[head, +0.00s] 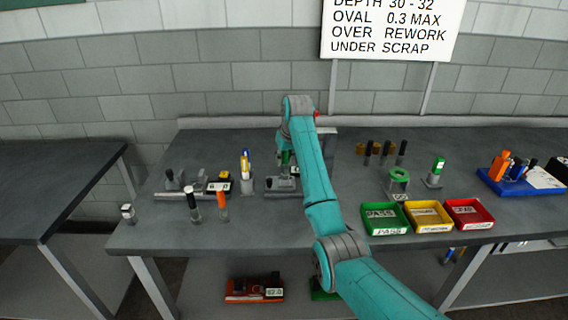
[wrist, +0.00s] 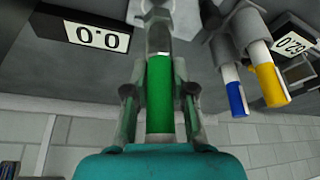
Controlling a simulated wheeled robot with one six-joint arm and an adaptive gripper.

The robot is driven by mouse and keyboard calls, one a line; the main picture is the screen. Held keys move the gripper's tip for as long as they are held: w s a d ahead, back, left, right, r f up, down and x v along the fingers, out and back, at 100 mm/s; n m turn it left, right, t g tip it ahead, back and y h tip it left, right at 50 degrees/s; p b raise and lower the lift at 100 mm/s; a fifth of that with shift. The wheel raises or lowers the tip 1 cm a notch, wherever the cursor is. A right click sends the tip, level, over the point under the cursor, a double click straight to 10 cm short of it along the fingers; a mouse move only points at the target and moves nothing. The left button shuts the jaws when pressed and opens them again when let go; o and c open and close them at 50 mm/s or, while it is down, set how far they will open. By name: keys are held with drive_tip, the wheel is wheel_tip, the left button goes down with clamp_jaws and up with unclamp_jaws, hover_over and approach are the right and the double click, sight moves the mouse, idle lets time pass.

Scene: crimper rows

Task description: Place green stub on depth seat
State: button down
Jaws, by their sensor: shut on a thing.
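My gripper (wrist: 158,92) is shut on the green stub (wrist: 160,95), with a finger on each side of it in the wrist view. The stub has a pale metal end pointing to the top of that view, close to a grey metal fixture (wrist: 153,10). I cannot tell whether they touch. In the head view the stub (head: 285,157) shows partly beside my arm, above a grey gauge base (head: 281,184), which looks like the depth seat. A display reading 0.0 (wrist: 97,35) stands beside the fixture in the wrist view. My arm hides part of the gauge.
Blue and yellow markers (head: 245,164) stand in a holder just left of the gauge. Another gauge (head: 190,182) and upright tools stand farther left. Green (head: 384,231), yellow (head: 428,228) and red (head: 470,225) trays line the front right.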

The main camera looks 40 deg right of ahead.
drive_tip(key=shift+f, duration=0.95)
drive_tip(key=c, duration=1)
unclamp_jaws()
drive_tip(key=shift+f, duration=0.1)
drive_tip(key=v, duration=1.2)
